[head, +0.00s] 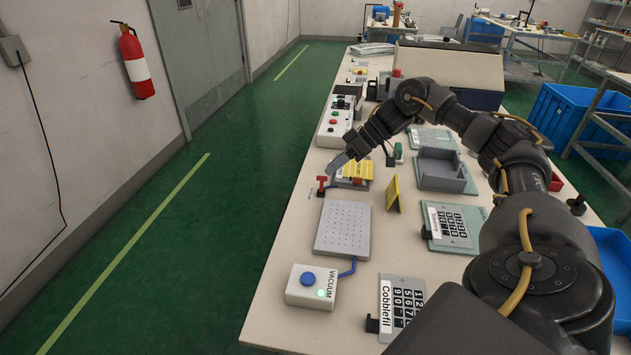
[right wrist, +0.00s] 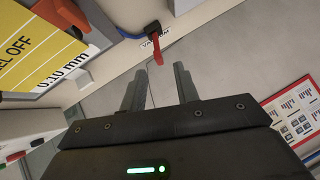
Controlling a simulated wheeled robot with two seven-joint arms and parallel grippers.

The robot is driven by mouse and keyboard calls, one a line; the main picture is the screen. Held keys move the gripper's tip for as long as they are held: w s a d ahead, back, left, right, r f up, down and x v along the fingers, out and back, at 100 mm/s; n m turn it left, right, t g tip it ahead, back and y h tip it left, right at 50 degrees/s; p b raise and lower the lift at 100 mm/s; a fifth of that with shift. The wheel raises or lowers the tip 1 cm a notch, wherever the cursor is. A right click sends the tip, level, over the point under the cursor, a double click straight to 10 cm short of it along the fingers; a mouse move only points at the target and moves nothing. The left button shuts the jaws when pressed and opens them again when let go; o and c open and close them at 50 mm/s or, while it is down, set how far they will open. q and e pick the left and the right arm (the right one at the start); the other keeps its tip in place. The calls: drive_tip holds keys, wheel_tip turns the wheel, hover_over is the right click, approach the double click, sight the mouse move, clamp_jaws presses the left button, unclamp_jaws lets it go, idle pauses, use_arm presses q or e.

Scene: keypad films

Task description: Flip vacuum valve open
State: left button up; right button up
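The vacuum valve (head: 321,185) has a red handle and stands at the left edge of the bench, behind the perforated grey plate (head: 342,229). In the right wrist view its red lever (right wrist: 158,45) hangs from a dark body with a blue hose, beside a partly hidden label. My right gripper (head: 338,164) is just behind and right of the valve in the head view. In the right wrist view the fingers (right wrist: 160,72) are apart with nothing between them, and the lever is just beyond the tips. My left gripper is not in view.
Yellow film packs (head: 357,170), a yellow standing card (head: 393,194) and keypads (head: 450,226) lie close to my right arm. The floor left of the bench is clear.

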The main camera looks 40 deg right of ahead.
sight(322, 184)
drive_tip(key=x, duration=0.7)
drive_tip(key=shift+f, duration=0.1)
drive_tip(key=shift+c, duration=0.3)
clamp_jaws()
